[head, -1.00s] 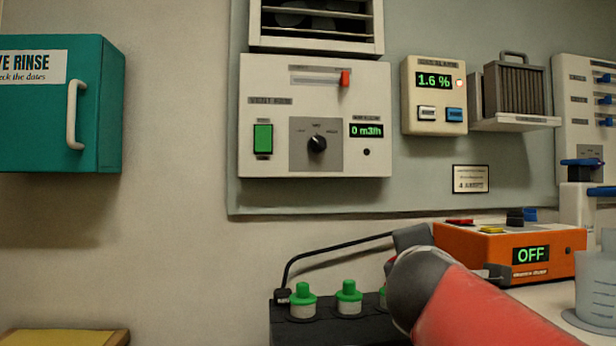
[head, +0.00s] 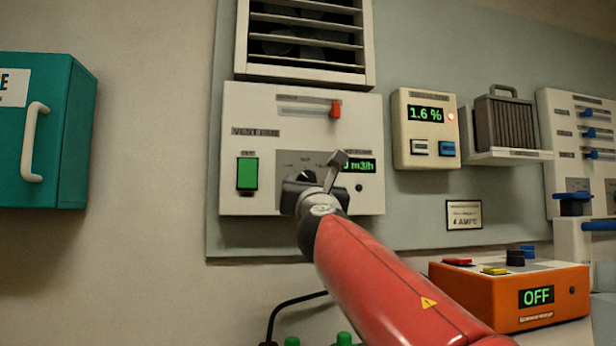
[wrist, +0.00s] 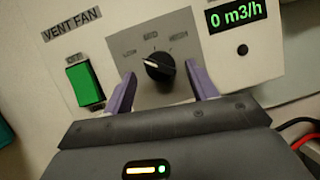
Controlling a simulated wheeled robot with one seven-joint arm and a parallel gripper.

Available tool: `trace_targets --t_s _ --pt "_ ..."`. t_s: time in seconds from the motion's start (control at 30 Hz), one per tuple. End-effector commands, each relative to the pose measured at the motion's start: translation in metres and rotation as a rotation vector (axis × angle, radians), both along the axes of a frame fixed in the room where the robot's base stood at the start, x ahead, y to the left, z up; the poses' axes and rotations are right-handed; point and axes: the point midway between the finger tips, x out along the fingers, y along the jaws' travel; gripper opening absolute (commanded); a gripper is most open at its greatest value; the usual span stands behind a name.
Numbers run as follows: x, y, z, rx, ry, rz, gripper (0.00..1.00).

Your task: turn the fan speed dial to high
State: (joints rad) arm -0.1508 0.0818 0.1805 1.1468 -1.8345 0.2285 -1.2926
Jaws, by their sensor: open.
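The fan speed dial (wrist: 160,67) is a black round knob on a grey plate of the white vent fan panel (head: 240,110). The wrist view shows the plate marked LOW, MID and HIGH, with the knob's white line pointing up and left. My gripper (wrist: 163,90) is open, with one purple finger to each side of the dial, apart from it. In the head view my gripper (head: 312,180) covers much of the plate and the dial. The airflow display (wrist: 236,16) reads 0 m3/h. The green switch (wrist: 85,83) is left of the dial.
A slider with a red knob (head: 336,109) is above the dial, and a louvred vent (head: 305,40) is above the panel. A gas alarm (head: 425,130) reading 1.6 % is to the right. An orange box (head: 510,295) reading OFF is below right.

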Motion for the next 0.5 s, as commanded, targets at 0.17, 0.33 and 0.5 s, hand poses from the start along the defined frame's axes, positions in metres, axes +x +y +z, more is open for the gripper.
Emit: trace_targets --t_s 0.17,0.33,0.5 --pt "0.0094 0.0007 0.0043 0.001 0.000 0.000 0.57" --pt "0.0096 0.0006 0.0036 0.001 0.000 0.000 0.57" --pt "0.0095 0.0006 0.0036 0.001 0.000 -0.001 0.43"
